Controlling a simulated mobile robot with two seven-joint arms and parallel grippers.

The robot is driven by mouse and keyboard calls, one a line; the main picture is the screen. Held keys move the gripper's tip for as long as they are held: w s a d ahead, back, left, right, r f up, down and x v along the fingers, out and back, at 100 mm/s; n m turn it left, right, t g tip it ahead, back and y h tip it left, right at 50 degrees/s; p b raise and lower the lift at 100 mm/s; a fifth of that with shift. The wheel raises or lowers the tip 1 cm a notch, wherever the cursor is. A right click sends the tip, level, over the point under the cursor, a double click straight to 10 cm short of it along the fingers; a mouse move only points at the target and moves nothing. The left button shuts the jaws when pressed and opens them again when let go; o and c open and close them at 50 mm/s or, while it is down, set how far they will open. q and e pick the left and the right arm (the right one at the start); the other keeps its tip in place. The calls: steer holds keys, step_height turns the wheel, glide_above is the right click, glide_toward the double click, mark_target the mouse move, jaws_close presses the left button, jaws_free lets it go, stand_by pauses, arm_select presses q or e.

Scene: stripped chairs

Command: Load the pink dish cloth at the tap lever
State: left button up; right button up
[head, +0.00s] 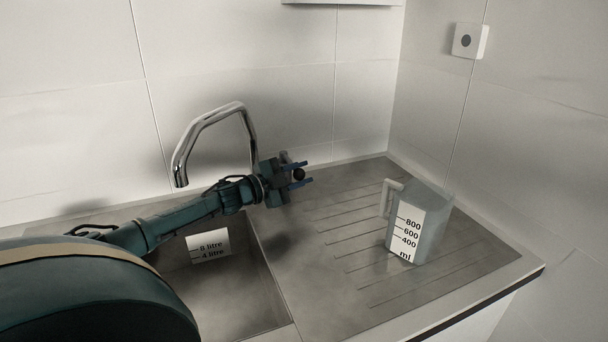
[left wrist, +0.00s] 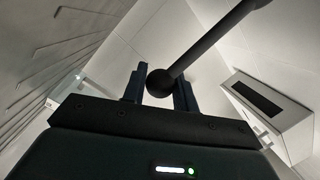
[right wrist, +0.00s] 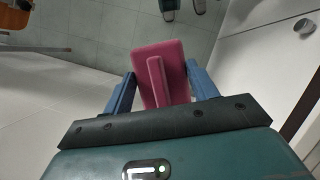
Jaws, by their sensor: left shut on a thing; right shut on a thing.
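The chrome tap (head: 222,112) stands at the back of the sink. My left gripper (head: 299,174) is beside the tap's base, shut on the dark ball knob of the tap lever. In the left wrist view the black lever (left wrist: 212,42) runs up to the right from its ball (left wrist: 160,82), which sits between the fingers. My right gripper (right wrist: 161,82) is shut on the pink dish cloth (right wrist: 172,56), a flat pink piece with a raised ridge, held between blue fingers. The right gripper and cloth are not in the head view.
The sink basin (head: 232,292) lies under my left arm, with a litre-scale label on its wall. A grey measuring jug (head: 432,225) stands on the ribbed drainer (head: 345,235), right of the left gripper. The drainer between them is clear. A white wall box (head: 470,40) is at upper right.

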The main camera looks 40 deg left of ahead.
arm_select(q)
jaws_close()
arm_select(e)
steer(key=shift+r, duration=0.1)
arm_select(q)
steer(key=r+n+p, duration=0.1)
steer(key=p, duration=0.2)
steer(key=shift+r, duration=0.35)
arm_select(e)
step_height(320, 180, up, 3)
steer(key=shift+r, duration=0.1)
arm_select(q)
steer(key=shift+f, duration=0.15)
arm_select(e)
steer(key=shift+f, duration=0.2)
arm_select(q)
steer(key=o, duration=0.9)
jaws_free()
steer(key=shift+a, duration=0.1)
